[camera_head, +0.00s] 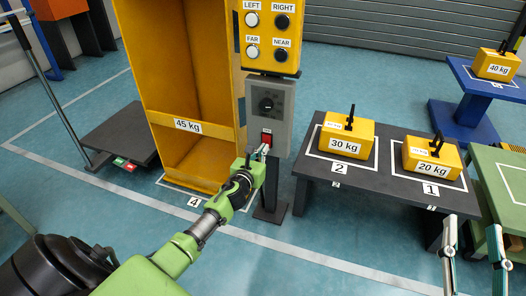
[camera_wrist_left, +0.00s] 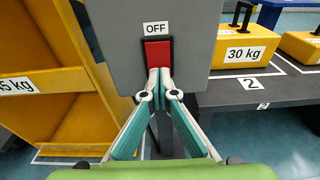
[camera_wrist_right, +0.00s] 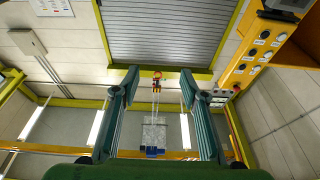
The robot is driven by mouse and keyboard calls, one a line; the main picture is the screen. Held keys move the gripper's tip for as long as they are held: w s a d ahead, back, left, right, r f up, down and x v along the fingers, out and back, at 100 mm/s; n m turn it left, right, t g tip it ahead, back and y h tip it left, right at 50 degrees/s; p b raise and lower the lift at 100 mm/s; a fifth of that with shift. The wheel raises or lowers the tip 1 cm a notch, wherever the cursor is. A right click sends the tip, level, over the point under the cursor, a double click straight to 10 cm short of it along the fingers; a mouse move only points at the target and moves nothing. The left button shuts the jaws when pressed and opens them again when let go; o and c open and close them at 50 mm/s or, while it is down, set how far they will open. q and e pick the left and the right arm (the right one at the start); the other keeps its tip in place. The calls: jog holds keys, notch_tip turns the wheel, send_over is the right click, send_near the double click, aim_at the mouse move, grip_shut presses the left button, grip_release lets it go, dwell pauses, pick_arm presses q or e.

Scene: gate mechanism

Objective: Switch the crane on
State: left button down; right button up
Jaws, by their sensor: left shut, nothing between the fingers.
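A yellow cabinet marked 45 kg (camera_head: 187,90) stands left of the post. A dark table (camera_head: 387,190) right of it bears the 30 kg weight (camera_head: 345,141) and 20 kg weight (camera_head: 433,160). A blue stand (camera_head: 461,122) holds a 40 kg weight (camera_head: 495,66). A crane hook (camera_wrist_right: 157,77) hangs in the right wrist view.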

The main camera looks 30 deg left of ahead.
pick_arm(q)
jog(key=shift+w+f+t+b, duration=0.1)
jog(key=shift+w+t+b, duration=0.2)
jog(key=shift+b, duration=0.95)
pick_arm(e)
jog(key=s+r+t+y, duration=0.2)
jog(key=s+r+t, duration=0.3)
jog(key=r, duration=0.3)
jog(key=shift+s+d, duration=0.15)
jog(key=shift+s, duration=0.05)
jog(key=shift+r, duration=0.15)
